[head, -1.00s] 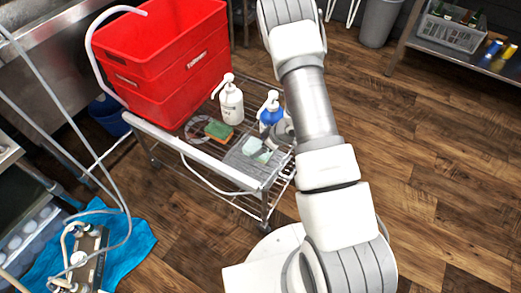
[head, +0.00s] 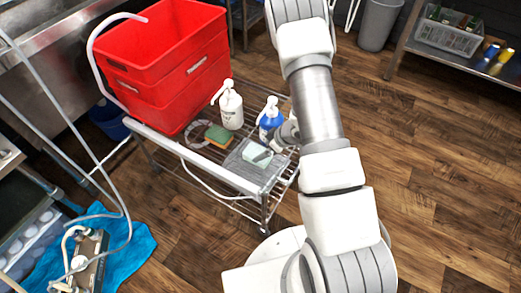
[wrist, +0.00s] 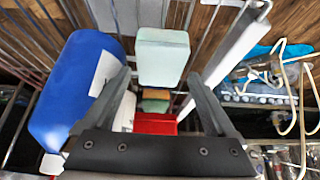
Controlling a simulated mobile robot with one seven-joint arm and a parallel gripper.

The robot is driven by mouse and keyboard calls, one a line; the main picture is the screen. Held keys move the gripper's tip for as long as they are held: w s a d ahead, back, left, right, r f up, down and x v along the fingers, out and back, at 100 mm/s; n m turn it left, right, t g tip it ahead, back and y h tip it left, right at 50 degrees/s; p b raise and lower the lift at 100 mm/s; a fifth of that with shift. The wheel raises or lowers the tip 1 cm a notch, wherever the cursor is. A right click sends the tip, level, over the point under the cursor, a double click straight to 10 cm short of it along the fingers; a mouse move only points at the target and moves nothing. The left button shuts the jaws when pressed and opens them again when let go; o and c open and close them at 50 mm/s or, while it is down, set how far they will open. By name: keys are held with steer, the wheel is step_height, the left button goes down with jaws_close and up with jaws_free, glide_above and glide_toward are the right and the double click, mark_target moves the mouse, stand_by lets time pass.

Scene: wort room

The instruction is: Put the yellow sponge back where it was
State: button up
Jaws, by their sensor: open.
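A pale green sponge (head: 257,153) lies on a grey mat (head: 240,166) at the front right of the wire cart's top. In the wrist view this sponge (wrist: 162,57) shows ahead of and between my fingertips. A second sponge (head: 218,135), green on top with an orange-yellow body, lies farther left on the cart; it also shows small in the wrist view (wrist: 155,104). My gripper (wrist: 160,78) is open and empty, close to the pale sponge. In the head view my gripper (head: 273,148) is partly hidden by my arm. Contact with the sponge cannot be told.
A blue bottle (head: 269,118) stands right beside my gripper, and a white pump bottle (head: 230,108) stands behind. Stacked red crates (head: 165,65) fill the cart's left. The cart's white rail (head: 180,147) runs along the front. Open floor lies right.

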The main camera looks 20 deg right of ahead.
steer(key=d+r+m+t+h+p, duration=0.1)
steer(key=d+r+m+t+h, duration=0.2)
steer(key=r, duration=1.3)
steer(key=d+r+m+h+p, duration=0.25)
steer(key=d+r, duration=0.35)
steer(key=r, duration=1)
steer(key=s+a+r+m+h, duration=0.2)
steer(key=s+a+r, duration=0.1)
steer(key=s+r, duration=0.6)
steer(key=s+a+r+g+y, duration=0.1)
steer(key=s+a+r, duration=0.1)
steer(key=s+a, duration=0.2)
steer(key=s+a+r+m+y, duration=0.1)
steer(key=s+a, duration=0.3)
steer(key=s, duration=0.6)
steer(key=shift+r+g+y+b, duration=0.35)
steer(key=shift+r+g+y, duration=0.05)
steer(key=shift+r+y, duration=0.15)
steer(key=shift+m, duration=0.25)
